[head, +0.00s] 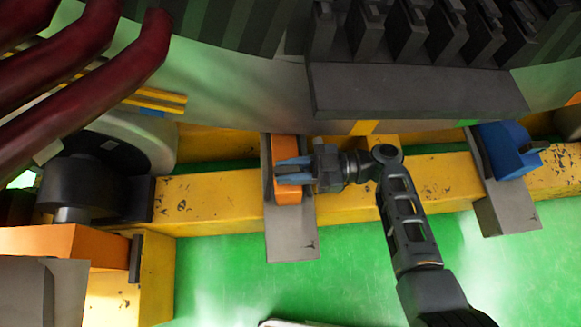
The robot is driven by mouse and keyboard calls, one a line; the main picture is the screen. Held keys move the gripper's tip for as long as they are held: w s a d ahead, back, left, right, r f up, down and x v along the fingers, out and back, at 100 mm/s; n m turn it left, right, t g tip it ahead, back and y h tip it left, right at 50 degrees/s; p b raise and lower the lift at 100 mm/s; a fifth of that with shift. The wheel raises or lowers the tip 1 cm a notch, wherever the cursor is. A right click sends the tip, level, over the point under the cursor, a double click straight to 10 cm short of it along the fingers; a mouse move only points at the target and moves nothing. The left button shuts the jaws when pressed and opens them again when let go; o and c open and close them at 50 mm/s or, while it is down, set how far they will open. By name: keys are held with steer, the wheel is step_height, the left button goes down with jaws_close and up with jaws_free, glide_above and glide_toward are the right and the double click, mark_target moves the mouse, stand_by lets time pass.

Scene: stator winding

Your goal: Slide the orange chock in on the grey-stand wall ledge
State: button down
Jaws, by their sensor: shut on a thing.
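The orange chock (286,149) is an upright block in the middle of the head view, on or just above a grey plate (291,240). The plate lies across the yellow beam and hangs over its near edge. My gripper (292,172) reaches in from the right with bluish fingers and is shut on the chock, covering its middle. I cannot tell whether the chock's underside touches the plate. I cannot tell for sure which surface is the grey-stand wall ledge.
A blue block (507,148) sits on another grey plate (507,212) at right. The large curved grey body (240,85) overhangs the yellow beam (210,200). Dark red pipes (100,75) and an orange block (65,240) are at left. The green floor (350,265) in front is mostly clear.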

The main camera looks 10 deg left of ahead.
steer(key=shift+w, duration=0.15)
steer(key=c, duration=0.9)
jaws_free()
steer(key=shift+o, duration=0.2)
steer(key=v, duration=0.7)
steer(key=shift+w+d+p, duration=0.15)
steer(key=shift+d+p, duration=0.15)
steer(key=shift+d, duration=0.05)
